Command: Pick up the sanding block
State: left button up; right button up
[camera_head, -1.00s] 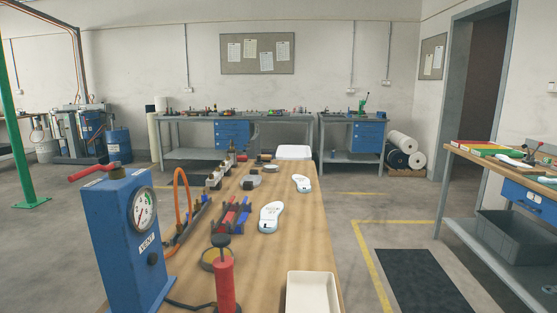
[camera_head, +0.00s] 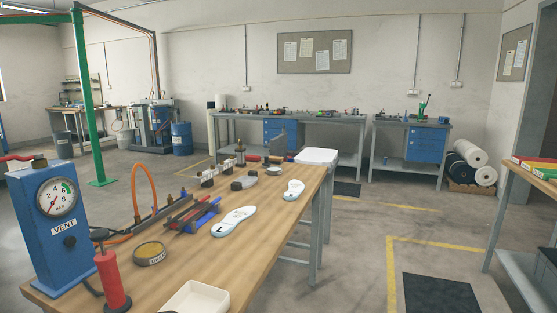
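No object in view can be told for certain as the sanding block. A small dark block (camera_head: 243,183) lies toward the far half of the wooden workbench (camera_head: 190,258), near a round light dish (camera_head: 272,171). Another small dark item (camera_head: 276,160) lies at the bench's far end. Both are too small to identify. Neither of my grippers shows in this view.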

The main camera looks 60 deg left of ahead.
aim_at(249, 158)
jog(key=i+u, duration=0.25)
jog(key=u, duration=0.15)
jog(key=i+u, duration=0.55)
jog(key=u, duration=0.2)
jog(key=i+l+u, duration=0.15)
jog(key=u, duration=0.25)
jog(key=i+u, duration=0.25)
jog(key=u, duration=0.15)
jog(key=i+l+u, duration=0.2)
jog(key=u, duration=0.25)
jog(key=i+l+u, duration=0.2)
jog(key=u, duration=0.2)
jog(key=i+l+u, duration=0.2)
jog(key=l+u, duration=0.25)
jog(key=i+l+u, duration=0.2)
jog(key=u, duration=0.15)
jog(key=i+l+u, duration=0.1)
jog(key=l+u, duration=0.25)
jog(key=i+l+u, duration=0.1)
jog(key=l+u, duration=0.25)
jog(key=l+z, duration=0.1)
jog(key=z, duration=1.25)
